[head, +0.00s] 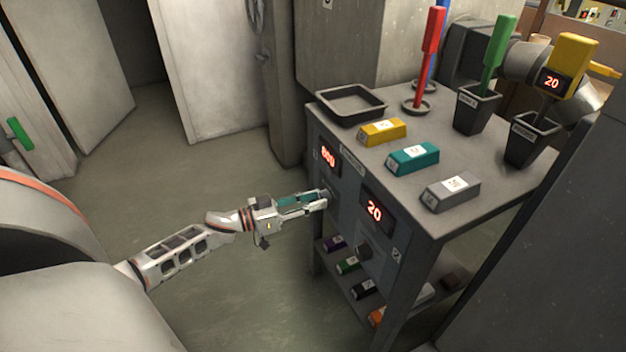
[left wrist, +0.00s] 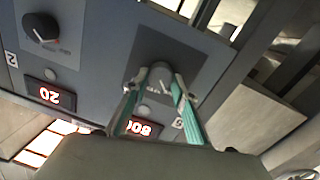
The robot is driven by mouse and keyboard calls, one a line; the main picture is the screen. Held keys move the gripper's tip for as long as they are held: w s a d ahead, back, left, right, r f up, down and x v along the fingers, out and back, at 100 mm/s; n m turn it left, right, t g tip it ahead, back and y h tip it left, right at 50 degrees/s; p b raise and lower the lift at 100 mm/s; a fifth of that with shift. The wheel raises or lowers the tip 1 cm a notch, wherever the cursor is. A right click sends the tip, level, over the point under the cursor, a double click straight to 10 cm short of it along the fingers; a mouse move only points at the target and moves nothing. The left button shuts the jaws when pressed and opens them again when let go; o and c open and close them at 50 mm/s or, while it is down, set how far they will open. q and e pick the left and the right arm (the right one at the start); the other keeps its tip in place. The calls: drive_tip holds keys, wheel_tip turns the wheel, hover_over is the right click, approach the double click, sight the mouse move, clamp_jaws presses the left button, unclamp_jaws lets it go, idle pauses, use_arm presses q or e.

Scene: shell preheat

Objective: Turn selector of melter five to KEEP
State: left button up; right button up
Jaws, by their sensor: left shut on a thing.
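The melter panel (head: 345,205) is the grey front of a bench. A selector knob (left wrist: 160,74) with a pale pointer mark sits on a dark square plate in the left wrist view. My left gripper (head: 322,198) is at the panel, its green-padded fingers (left wrist: 160,90) closed around this knob. A red display (head: 329,155) above it reads 800; it shows upside down in the left wrist view (left wrist: 138,128). The number tag (left wrist: 178,123) beside it looks like 5, but is small. The lettering around the knob is too small to read. My right gripper is not in view.
A second knob (head: 363,250) sits under a display (head: 374,208) reading 20, with a tag (left wrist: 11,58) marked 2. Yellow (head: 382,131), teal (head: 412,158) and grey (head: 450,191) blocks and a black tray (head: 351,104) lie on the bench top. Open floor lies left.

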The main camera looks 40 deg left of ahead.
use_arm(q)
drive_tip(key=shift+m, duration=0.3)
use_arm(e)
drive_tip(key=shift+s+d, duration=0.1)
use_arm(q)
drive_tip(key=shift+r+m, duration=0.1)
drive_tip(key=shift+m, duration=0.4)
drive_tip(key=shift+m+p, duration=0.4)
drive_tip(key=shift+m, duration=1.6)
drive_tip(key=shift+m+p, duration=0.3)
drive_tip(key=shift+m, duration=1.1)
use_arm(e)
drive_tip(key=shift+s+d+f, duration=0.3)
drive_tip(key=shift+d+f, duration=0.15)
use_arm(q)
drive_tip(key=o, duration=1.1)
